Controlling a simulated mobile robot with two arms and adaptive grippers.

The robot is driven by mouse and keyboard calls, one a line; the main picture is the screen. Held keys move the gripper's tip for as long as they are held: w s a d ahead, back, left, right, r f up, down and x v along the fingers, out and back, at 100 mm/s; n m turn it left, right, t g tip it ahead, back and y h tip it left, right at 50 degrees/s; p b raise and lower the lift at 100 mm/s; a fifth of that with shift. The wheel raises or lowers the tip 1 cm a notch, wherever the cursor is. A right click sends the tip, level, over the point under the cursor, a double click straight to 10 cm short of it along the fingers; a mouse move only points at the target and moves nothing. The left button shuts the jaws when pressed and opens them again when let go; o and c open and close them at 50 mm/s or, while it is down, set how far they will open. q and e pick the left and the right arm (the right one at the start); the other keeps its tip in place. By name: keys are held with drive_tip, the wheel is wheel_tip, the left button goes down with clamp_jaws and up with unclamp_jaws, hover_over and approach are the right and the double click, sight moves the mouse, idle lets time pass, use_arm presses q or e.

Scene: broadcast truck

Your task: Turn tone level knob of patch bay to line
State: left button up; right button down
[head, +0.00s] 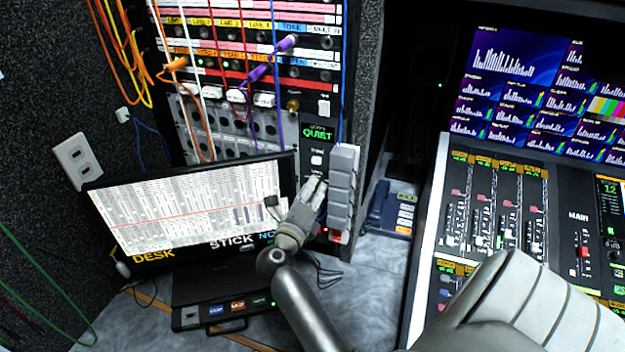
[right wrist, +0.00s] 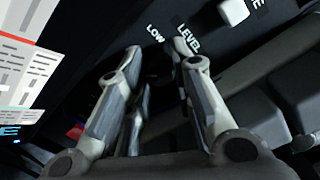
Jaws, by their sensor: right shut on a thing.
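The patch bay (head: 262,75) is the upright rack panel with label rows and plugged cables. Its lower right column has a green QUIET sign, a white button (head: 316,160) and a level marking below. My right gripper (head: 315,187) reaches that spot. In the right wrist view, its fingertips (right wrist: 160,62) are closed on the dark tone level knob (right wrist: 157,66), just below the words LOW and LEVEL. The fingers hide most of the knob, and its pointer cannot be read. In the head view the knob is hidden behind the gripper. My left gripper is not in view.
A stack of grey blocks (head: 342,190) stands close to the right of the gripper. A screen (head: 185,210) stands to the left, with a black box (head: 225,305) in front. A mixing console (head: 500,210) fills the right. Orange, white and purple cables hang across the panel.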

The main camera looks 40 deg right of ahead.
drive_tip(key=shift+s+f, duration=0.1)
drive_tip(key=shift+f, duration=0.15)
drive_tip(key=c, duration=1.6)
unclamp_jaws()
drive_tip(key=shift+o, duration=0.5)
drive_tip(key=shift+r, duration=0.1)
drive_tip(key=shift+r, duration=0.1)
